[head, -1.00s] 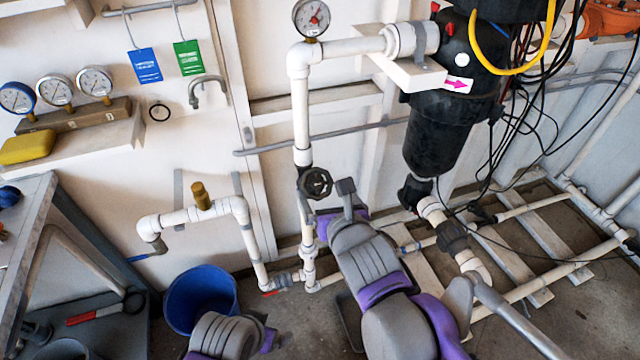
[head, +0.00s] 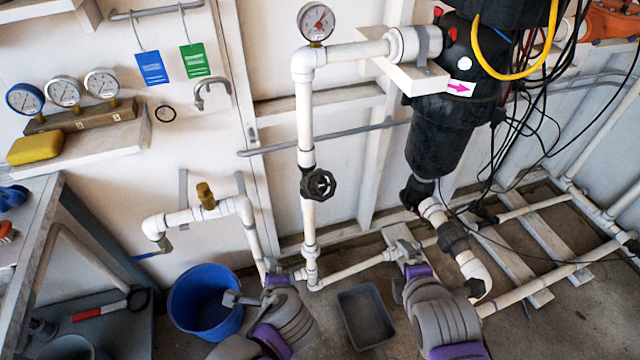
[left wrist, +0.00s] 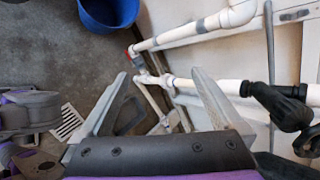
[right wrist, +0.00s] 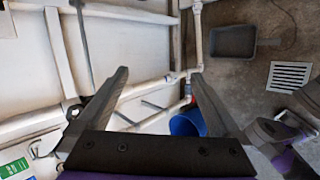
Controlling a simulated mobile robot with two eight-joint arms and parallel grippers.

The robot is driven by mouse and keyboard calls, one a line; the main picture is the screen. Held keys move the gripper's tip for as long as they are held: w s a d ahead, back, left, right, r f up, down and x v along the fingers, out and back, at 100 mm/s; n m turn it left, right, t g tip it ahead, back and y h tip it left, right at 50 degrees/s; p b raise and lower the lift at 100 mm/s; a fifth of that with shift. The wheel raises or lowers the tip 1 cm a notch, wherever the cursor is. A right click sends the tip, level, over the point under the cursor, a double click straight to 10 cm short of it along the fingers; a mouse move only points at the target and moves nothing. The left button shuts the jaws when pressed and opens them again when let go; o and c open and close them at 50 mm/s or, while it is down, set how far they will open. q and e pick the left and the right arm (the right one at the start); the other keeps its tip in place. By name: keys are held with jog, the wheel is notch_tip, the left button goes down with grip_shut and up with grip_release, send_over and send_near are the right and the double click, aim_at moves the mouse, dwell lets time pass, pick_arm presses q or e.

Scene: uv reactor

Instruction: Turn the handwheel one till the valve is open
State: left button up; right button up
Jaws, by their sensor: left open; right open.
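The handwheel (head: 319,184) is a dark, round, spoked wheel on the white vertical pipe (head: 306,130) in the middle of the head view. A black valve body with a wheel, seemingly the same one, shows at the right edge of the left wrist view (left wrist: 288,112). My left gripper (head: 252,284) is open and empty, below and left of the handwheel, in front of the blue bucket. My right gripper (head: 404,252) is open and empty, below and right of the handwheel. Neither gripper touches the wheel. I cannot tell from the wheel how far the valve is open.
A blue bucket (head: 204,310) and a grey tray (head: 366,316) stand on the floor. A pressure gauge (head: 316,21) tops the pipe. A black reactor vessel (head: 440,135) with hanging cables is at right. A workbench (head: 40,215) is at left. The space before the handwheel is clear.

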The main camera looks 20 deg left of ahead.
pick_arm(q)
jog(key=w+d+r+m+t+y, duration=0.2)
jog(key=w+d+r+m+t, duration=0.2)
jog(key=w+r+m, duration=0.4)
jog(key=m+t+p, duration=0.1)
jog(key=m+t, duration=0.4)
jog(key=m, duration=0.4)
send_near(322, 191)
jog(key=w, duration=0.1)
jog(key=shift+y, duration=0.3)
jog(key=b+x, duration=0.1)
jog(key=x, duration=0.9)
jog(key=shift+w+a+f, duration=0.15)
jog(key=shift+a, duration=0.1)
pick_arm(e)
jog(key=s+d+f+m+g, duration=0.1)
jog(key=s+d+f+m, duration=0.2)
jog(key=s+m, duration=0.2)
jog(key=s+d+f+m+g+h, duration=0.1)
jog(key=s+d+f+m+g, duration=0.1)
jog(key=m, duration=0.7)
jog(key=s+d+f+m+g+h, duration=0.1)
jog(key=s+d+f+m, duration=0.4)
jog(key=s+m, duration=0.3)
jog(key=shift+d+g, duration=0.3)
jog(key=shift+d, duration=0.3)
pick_arm(q)
jog(key=c, duration=1)
